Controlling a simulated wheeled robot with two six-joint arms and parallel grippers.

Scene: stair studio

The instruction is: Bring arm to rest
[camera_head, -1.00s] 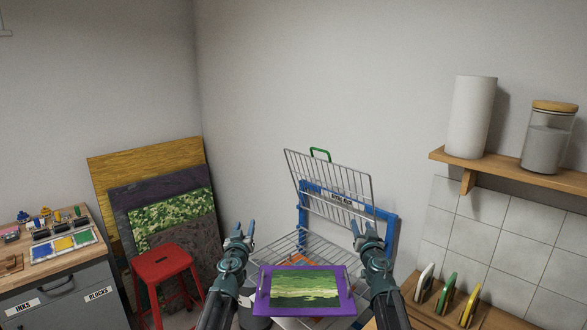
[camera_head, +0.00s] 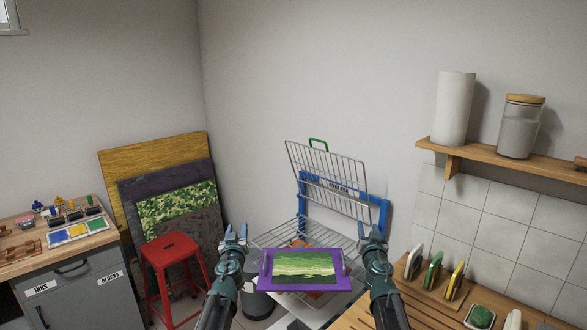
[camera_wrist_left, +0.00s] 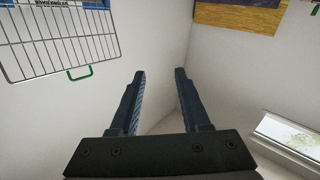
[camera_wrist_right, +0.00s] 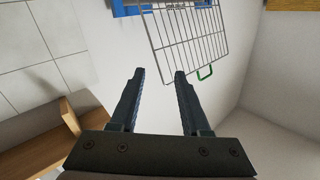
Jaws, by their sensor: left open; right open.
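My left gripper (camera_head: 236,232) is raised in the head view, left of the purple tray, with its fingers pointing up. In the left wrist view its two fingers (camera_wrist_left: 160,85) are apart with nothing between them. My right gripper (camera_head: 370,236) is raised on the other side of the tray. In the right wrist view its fingers (camera_wrist_right: 160,85) are also apart and empty. The purple tray (camera_head: 265,283) with a green landscape picture (camera_head: 304,265) shows between my two arms, apart from both grippers.
A wire drying rack with a blue frame (camera_head: 383,213) stands behind the grippers, its top grid (camera_head: 325,172) tilted up. A red stool (camera_head: 170,245) and leaning boards (camera_head: 150,150) are at left. A wooden counter (camera_head: 400,312) and wall shelf (camera_head: 480,150) are at right.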

